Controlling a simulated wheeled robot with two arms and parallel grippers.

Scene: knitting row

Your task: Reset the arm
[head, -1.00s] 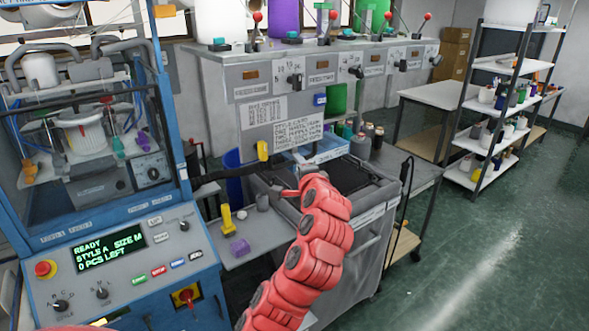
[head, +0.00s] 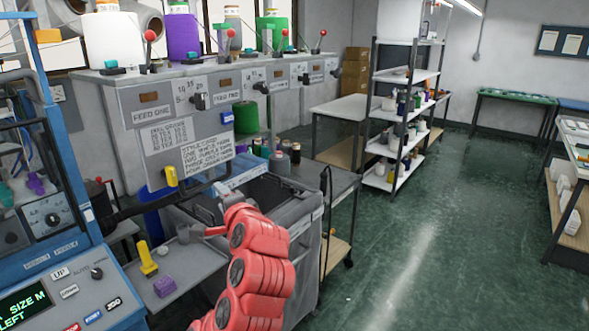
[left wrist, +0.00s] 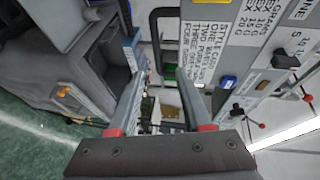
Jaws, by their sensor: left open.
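My left arm, red and jointed, rises from the bottom of the head view. Its grey gripper (head: 204,218) is over the left side of a grey open-topped bin cart (head: 290,238), its fingers partly hidden by the wrist. In the left wrist view the two fingers of the gripper (left wrist: 160,88) are spread apart with nothing between them. Beyond them show the cart (left wrist: 65,65) and the machine's lettered panel (left wrist: 205,45). My right gripper is in neither view.
A blue-framed machine (head: 75,262) stands at left, beside a small shelf with a yellow tool (head: 147,262) and a purple block (head: 164,286). A grey feed machine (head: 140,98) with yarn cones stands behind. A shelving rack (head: 378,150) stands further back. The green floor (head: 440,240) at right is clear.

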